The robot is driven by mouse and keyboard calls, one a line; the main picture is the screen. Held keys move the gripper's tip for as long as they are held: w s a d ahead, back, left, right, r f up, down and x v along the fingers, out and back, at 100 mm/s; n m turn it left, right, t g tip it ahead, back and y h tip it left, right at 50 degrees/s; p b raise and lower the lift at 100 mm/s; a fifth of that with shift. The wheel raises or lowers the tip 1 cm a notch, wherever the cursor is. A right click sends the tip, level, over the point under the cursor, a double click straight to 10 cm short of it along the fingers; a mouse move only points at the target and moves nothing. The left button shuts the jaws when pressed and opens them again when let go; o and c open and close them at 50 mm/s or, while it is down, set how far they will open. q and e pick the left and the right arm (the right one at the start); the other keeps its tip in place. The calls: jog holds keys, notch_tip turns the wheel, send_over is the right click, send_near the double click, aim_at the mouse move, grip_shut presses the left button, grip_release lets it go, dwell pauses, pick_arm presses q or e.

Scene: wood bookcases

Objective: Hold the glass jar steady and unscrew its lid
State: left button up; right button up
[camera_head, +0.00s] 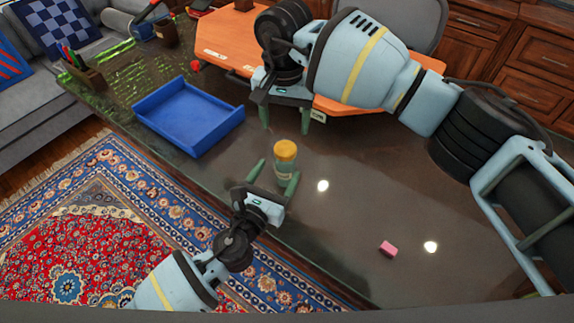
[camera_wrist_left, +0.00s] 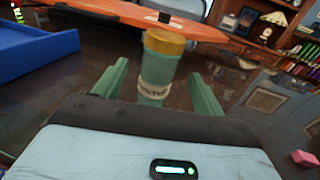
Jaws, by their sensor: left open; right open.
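The glass jar (camera_head: 284,167) stands upright on the dark table, with its yellow-orange lid (camera_head: 285,149) on top. The jar also shows in the left wrist view (camera_wrist_left: 155,88), with a pale label on its front and its lid (camera_wrist_left: 165,42) above. My right gripper (camera_head: 285,118) is open and empty, fingers pointing down, behind and above the jar, apart from the lid.
A blue tray (camera_head: 190,117) lies on the table left of the jar. A pink block (camera_head: 388,248) lies at the right front. An orange board (camera_head: 222,50) is at the back, behind my right gripper. The table's middle right is clear.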

pick_arm(q)
jog(key=shift+x, duration=3.9)
